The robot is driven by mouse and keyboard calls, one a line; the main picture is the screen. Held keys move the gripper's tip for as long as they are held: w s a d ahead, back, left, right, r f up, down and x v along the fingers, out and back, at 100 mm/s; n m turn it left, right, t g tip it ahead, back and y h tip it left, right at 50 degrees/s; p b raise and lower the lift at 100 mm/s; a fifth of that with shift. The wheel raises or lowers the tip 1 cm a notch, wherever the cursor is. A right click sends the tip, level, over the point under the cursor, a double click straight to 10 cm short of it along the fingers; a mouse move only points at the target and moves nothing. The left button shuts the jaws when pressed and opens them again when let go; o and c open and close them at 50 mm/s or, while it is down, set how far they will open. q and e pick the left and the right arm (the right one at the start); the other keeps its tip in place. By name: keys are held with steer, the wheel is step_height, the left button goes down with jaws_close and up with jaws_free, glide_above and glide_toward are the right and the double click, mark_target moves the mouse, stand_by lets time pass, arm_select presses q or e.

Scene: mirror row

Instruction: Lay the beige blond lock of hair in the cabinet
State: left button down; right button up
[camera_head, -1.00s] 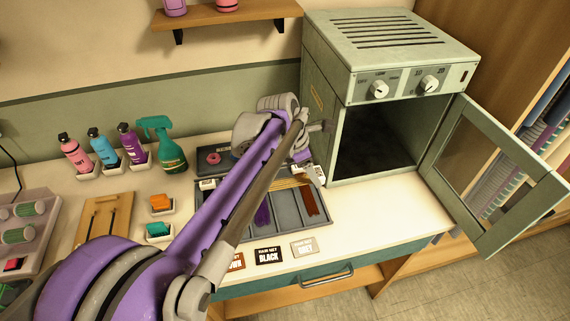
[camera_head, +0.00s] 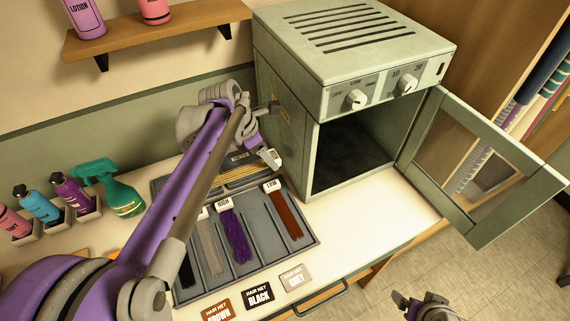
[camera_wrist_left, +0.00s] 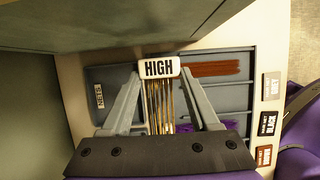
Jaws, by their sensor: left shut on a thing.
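My left gripper (camera_head: 262,150) is shut on the beige blond lock of hair, over the back of the tray (camera_head: 316,238) and left of the cabinet opening. In the left wrist view the lock (camera_wrist_left: 160,105) shows as golden strands under a white tag reading HIGH (camera_wrist_left: 158,68), between the fingers. In the head view my arm partly hides it. The grey-green cabinet (camera_head: 285,130) stands to the right, its door (camera_head: 480,160) swung open and its inside dark and empty-looking. My right gripper (camera_head: 412,303) shows only partly at the bottom right; its jaws are unclear.
Purple (camera_head: 237,238), red-brown (camera_head: 287,215) and grey (camera_head: 209,248) locks lie in tray compartments. Hair net cards (camera_head: 258,293) lie along the front edge. Bottles and a green spray bottle (camera_head: 118,195) stand left. A shelf (camera_head: 150,35) hangs above. Counter before the cabinet is clear.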

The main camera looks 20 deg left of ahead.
mark_target(264, 164)
arm_select(q)
steer(key=shift+w, duration=0.55)
steer(key=shift+s+r, duration=0.25)
steer(key=shift+s, duration=0.7)
steer(key=f, duration=0.5)
steer(key=shift+w+f, duration=0.25)
steer(key=shift+f, duration=2.15)
steer(key=shift+f+b, duration=0.1)
steer(key=shift+b, duration=0.2)
steer(key=shift+f, duration=0.15)
steer(key=shift+c, duration=0.7)
jaws_free()
